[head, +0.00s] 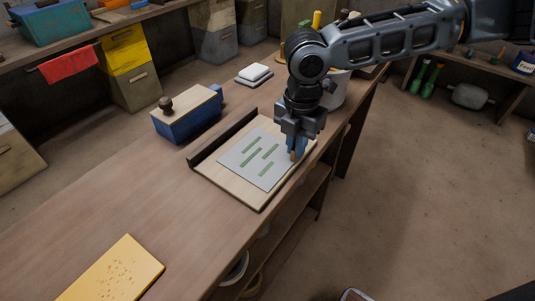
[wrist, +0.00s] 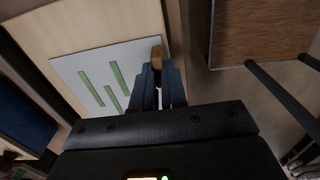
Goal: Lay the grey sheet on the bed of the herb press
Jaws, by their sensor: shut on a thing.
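The grey sheet (head: 238,159) carries several green strips and lies flat over a pale wooden board (head: 228,184) with a dark rail along its back left side. This board looks like the bed of the herb press. In the wrist view the sheet (wrist: 70,68) also shows over the pale wood (wrist: 40,38). My gripper (head: 295,154) points down at the sheet's right edge. It is shut on a small brown tab (wrist: 156,54) at that edge. I cannot tell whether the sheet touches the board all over or hovers slightly.
A blue box (head: 190,124) with a wooden top and dark knob stands behind the board. A yellow speckled board (head: 115,270) lies at the front left. A white container (head: 334,90) stands behind my gripper. The bench (head: 150,190) is clear between the boards.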

